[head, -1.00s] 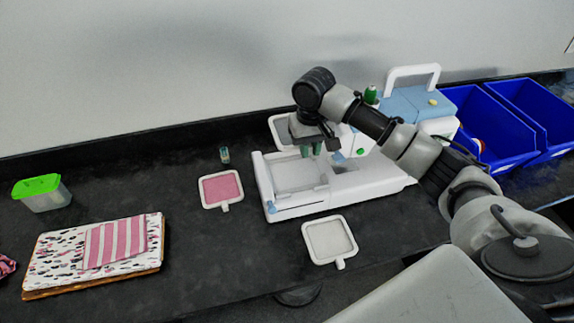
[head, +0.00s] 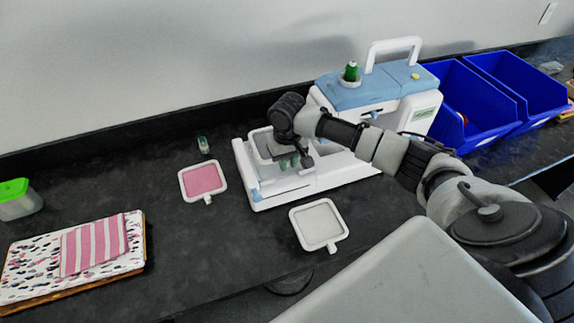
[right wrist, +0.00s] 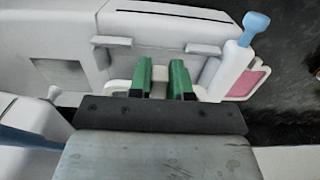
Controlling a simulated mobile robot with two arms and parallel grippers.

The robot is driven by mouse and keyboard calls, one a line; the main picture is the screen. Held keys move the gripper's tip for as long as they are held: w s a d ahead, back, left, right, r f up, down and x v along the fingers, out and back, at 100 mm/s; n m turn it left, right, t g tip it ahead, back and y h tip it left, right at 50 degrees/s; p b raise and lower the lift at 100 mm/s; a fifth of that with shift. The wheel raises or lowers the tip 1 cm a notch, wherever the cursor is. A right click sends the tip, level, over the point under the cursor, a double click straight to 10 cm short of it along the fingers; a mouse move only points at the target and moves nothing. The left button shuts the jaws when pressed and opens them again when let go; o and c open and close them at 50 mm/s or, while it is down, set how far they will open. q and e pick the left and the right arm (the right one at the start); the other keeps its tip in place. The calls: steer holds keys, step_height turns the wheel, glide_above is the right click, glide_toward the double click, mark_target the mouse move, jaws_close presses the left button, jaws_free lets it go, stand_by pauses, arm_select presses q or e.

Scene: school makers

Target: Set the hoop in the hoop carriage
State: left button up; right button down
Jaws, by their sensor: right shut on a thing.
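My right gripper (head: 290,162) has green fingertips and is shut on the small tab of a white-rimmed hoop (head: 256,143) with a grey panel. The gripper partly hides this hoop. It hangs low over the hoop carriage, the white open frame (head: 241,175) at the left of the embroidery machine (head: 405,95). I cannot tell whether the hoop touches the carriage. In the right wrist view, the green fingers (right wrist: 163,78) pinch the tab, and a strip of the hoop rim (right wrist: 118,86) shows beside the carriage's white body (right wrist: 165,25). My left gripper is not in view.
A pink hoop (head: 203,181) lies left of the carriage and a grey-white hoop (head: 319,224) in front. A small bottle (head: 203,145) stands behind the pink one. Blue bins (head: 475,105) are at right, a patterned folder (head: 110,262) at left.

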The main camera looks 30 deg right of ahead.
steer(key=shift+f, duration=1.3)
steer(key=shift+f, duration=0.15)
steer(key=c, duration=1.1)
jaws_free()
steer(key=shift+o, duration=0.2)
step_height(320, 180, up, 12)
steer(key=shift+r+b, duration=0.2)
steer(key=shift+b, duration=0.3)
